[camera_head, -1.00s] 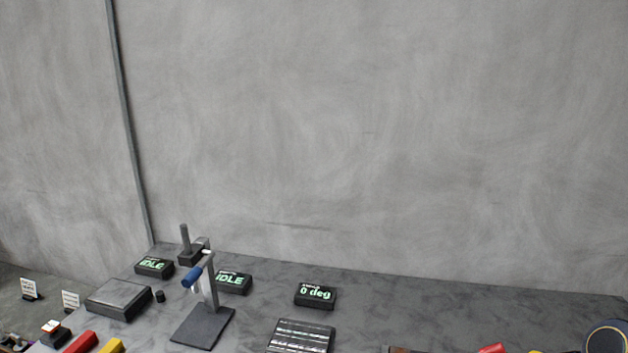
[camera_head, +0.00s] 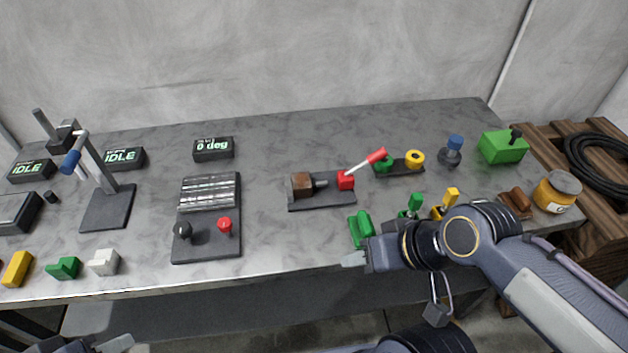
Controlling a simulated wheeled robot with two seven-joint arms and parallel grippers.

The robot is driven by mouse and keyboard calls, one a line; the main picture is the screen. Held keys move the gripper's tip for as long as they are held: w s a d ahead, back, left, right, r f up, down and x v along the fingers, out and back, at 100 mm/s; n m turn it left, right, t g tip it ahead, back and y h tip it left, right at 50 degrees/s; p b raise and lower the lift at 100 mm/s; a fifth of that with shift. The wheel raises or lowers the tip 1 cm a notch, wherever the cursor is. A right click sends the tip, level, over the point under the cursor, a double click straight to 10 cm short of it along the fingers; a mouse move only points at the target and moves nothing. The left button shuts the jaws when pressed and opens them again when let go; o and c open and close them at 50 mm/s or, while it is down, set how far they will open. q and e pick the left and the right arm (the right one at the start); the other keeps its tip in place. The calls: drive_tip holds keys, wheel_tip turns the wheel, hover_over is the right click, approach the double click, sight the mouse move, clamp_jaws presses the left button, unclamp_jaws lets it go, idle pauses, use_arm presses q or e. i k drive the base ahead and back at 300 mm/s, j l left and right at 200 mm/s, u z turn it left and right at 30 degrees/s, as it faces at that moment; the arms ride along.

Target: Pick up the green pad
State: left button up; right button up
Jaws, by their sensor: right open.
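Several green things are in view, and I cannot tell for sure which is the pad. A green piece (camera_head: 361,230) with a rounded shape lies near the table's front edge, right of centre. My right gripper (camera_head: 356,259) is open just in front of it, its finger pointing left; I cannot tell whether they touch. A small green L-shaped block (camera_head: 65,268) lies at the front left. A green upright piece (camera_head: 413,205) stands behind my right wrist. My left gripper (camera_head: 105,346) shows only partly at the bottom edge, and its opening is not clear.
A lever fixture (camera_head: 107,208) and a ribbed panel with knobs (camera_head: 206,248) stand left. A clamp with a red handle (camera_head: 375,156) is mid-table. A green box (camera_head: 502,148) and yellow jar (camera_head: 556,192) are at right. Grey table (camera_head: 300,145) is bare at the back.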

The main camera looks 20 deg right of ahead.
sight(360, 226)
drive_tip(key=z, duration=1.3)
drive_tip(key=k+j+z, duration=0.1)
drive_tip(key=j+z, duration=0.15)
drive_tip(key=z, duration=0.2)
drive_tip(key=k+j+z, duration=0.1)
drive_tip(key=j+z, duration=0.15)
drive_tip(key=z, duration=0.2)
